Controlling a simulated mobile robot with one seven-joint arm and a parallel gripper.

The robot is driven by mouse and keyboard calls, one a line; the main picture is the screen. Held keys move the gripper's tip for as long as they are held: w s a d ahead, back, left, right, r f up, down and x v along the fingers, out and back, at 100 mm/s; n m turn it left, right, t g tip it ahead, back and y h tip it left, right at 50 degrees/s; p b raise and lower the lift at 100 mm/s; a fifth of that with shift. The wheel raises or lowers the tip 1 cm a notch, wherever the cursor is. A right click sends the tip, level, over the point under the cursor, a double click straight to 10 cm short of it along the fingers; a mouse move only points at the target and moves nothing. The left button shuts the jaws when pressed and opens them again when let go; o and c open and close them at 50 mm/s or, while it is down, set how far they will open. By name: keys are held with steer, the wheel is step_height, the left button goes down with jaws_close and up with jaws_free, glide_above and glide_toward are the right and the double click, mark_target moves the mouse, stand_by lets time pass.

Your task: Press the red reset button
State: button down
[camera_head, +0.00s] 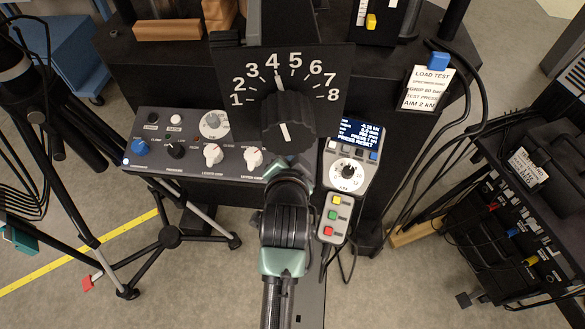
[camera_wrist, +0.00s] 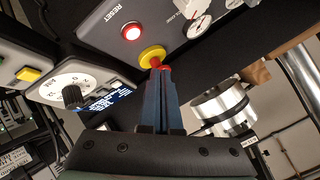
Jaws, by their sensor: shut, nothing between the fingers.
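The red reset button (camera_wrist: 131,32) is round, lit and set in a pale ring under the label RESET on a grey panel in the wrist view. My gripper (camera_wrist: 160,70) is shut and empty. Its tips appear below and right of the reset button, apart from it in the picture. They overlap a yellow disc (camera_wrist: 152,54) with a red part beside the tips. I cannot tell whether they touch it. In the head view my arm and the black numbered dial plate hide the gripper tips, and I cannot make out the reset button.
A grey control box (camera_head: 190,150) with knobs stands left of my arm. A handset (camera_head: 347,172) with a dial and a screen reading PRESS RESET is at right; yellow, green and red buttons sit below it. A metal cylinder (camera_wrist: 222,105) is right of my gripper.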

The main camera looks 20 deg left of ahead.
steer(key=shift+w+a+f+b, duration=0.1)
steer(key=shift+w+f+b, duration=0.1)
steer(key=shift+f+b, duration=0.5)
steer(key=shift+w+a+f+b, duration=0.15)
steer(key=shift+f+b, duration=0.25)
steer(key=shift+f, duration=0.5)
steer(key=shift+w+d+f+b, duration=0.1)
steer(key=shift+w+f+b, duration=0.15)
steer(key=shift+f+b, duration=0.45)
steer(key=shift+f, duration=0.2)
steer(key=shift+w+a+f, duration=0.1)
steer(key=shift+f, duration=0.2)
steer(key=shift+w+f, duration=0.1)
steer(key=shift+f, duration=0.3)
stand_by(0.5)
stand_by(0.4)
steer(key=shift+s+r+p, duration=0.25)
steer(key=shift+r+p, duration=0.5)
steer(key=shift+r, duration=0.1)
steer(key=r+p, duration=0.3)
steer(key=s+r+p, duration=0.1)
steer(key=p, duration=0.1)
steer(key=shift+s+d+r, duration=0.1)
steer(key=shift+d+r, duration=0.15)
steer(key=shift+r, duration=0.1)
